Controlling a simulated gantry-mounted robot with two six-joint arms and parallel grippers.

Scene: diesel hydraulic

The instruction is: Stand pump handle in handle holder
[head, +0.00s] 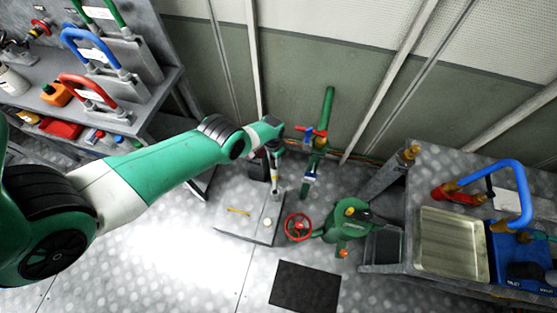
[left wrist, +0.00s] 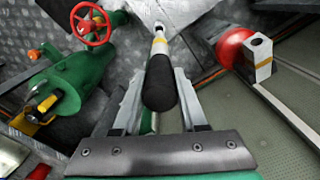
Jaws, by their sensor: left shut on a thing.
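The pump handle, a bar with a black grip (left wrist: 160,85) and a white and yellow lower part, stands between the fingers of my left gripper (left wrist: 158,78), which is shut on it. In the head view my left gripper (head: 274,160) holds it roughly upright above the back of a grey box (head: 232,226); contact below cannot be told. A pale square block with a hole (left wrist: 259,54), possibly the handle holder, stands right of the handle in the left wrist view, apart from it. My right gripper is out of view.
A green pump (head: 345,222) with a red wheel (head: 298,227) stands right of the box. A green pipe (head: 328,105) rises behind. A bench with a metal tray (head: 452,245) is at right, shelves at left. A black mat (head: 305,287) lies in front.

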